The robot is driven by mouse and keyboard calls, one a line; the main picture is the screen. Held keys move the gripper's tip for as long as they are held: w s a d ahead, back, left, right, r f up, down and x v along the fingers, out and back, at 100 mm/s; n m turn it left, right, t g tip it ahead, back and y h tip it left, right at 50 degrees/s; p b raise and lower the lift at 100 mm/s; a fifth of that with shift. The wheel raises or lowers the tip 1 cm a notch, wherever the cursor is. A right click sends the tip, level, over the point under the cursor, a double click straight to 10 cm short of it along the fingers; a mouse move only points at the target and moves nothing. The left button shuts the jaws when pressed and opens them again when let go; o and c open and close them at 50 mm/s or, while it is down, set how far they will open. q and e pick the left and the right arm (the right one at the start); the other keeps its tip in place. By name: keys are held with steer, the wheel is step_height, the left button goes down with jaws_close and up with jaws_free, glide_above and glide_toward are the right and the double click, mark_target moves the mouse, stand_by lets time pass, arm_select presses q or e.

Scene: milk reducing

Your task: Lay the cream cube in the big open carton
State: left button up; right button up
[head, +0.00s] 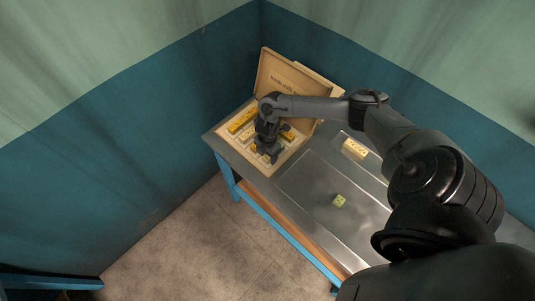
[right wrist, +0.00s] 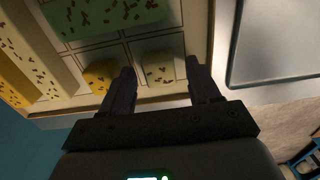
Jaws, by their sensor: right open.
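The big open carton (head: 234,137) stands at the table's far left end with its lid raised, and its compartments hold blocks. The cream cube (right wrist: 158,70), with brown specks, sits in a corner compartment of the carton in the right wrist view, beside a yellow cube (right wrist: 101,76). My right gripper (head: 270,156) is low over the carton and hides part of it in the head view. Its two fingers are apart in the right wrist view (right wrist: 162,72), on either side of the cream cube in the picture; contact cannot be told. My left gripper is not in view.
A green cube (head: 339,200) lies on the metal tray (head: 312,183) right of the carton. A yellow block (head: 354,149) lies farther back. Much of the tray is bare.

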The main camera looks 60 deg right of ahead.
mark_target(267, 156)
steer(key=shift+r, duration=0.1)
steer(key=shift+r, duration=0.55)
step_height(267, 156, up, 10)
steer(key=w+a+f+t+y, duration=0.2)
steer(key=a+t, duration=0.3)
steer(key=a, duration=2.1)
steer(key=s+a+r+m+t, duration=0.2)
steer(key=s+a+r+m, duration=0.1)
steer(key=a+m, duration=0.15)
steer(key=s+d+r+m+g+h, duration=0.1)
steer(key=s+d+r+m, duration=0.1)
steer(key=s+m, duration=0.2)
steer(key=s+d+r+m+g, duration=0.2)
steer(key=s+d+m, duration=0.1)
steer(key=s, duration=0.4)
steer(key=shift+s+d+m+h+p, duration=0.3)
steer(key=shift+m+h+p, duration=0.15)
steer(key=shift+m, duration=0.3)
steer(key=shift+w, duration=0.1)
